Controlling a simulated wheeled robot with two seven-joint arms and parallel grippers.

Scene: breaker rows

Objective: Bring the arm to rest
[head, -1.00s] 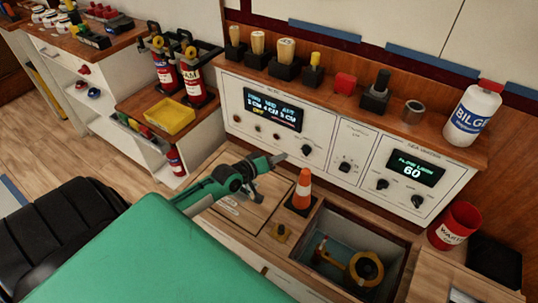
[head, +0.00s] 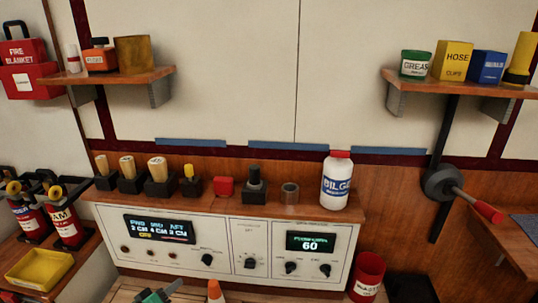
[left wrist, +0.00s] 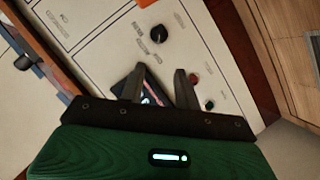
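My left gripper (head: 158,295) shows only partly at the bottom edge of the head view, in front of the white control panel (head: 220,243). In the left wrist view its two dark fingers (left wrist: 160,70) stand apart with nothing between them. The panel (left wrist: 110,40) with its knobs and a dark display lies beyond the fingertips. Most of my left arm is out of the head view. My right gripper is in neither view.
A wooden ledge (head: 260,207) above the panel carries stamps, a red block, a metal cup and a BILGE bottle (head: 337,182). An orange cone (head: 215,291) and a red bin (head: 367,278) stand below. Wall shelves (head: 110,77) hold containers. A red-handled lever (head: 470,203) sticks out at right.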

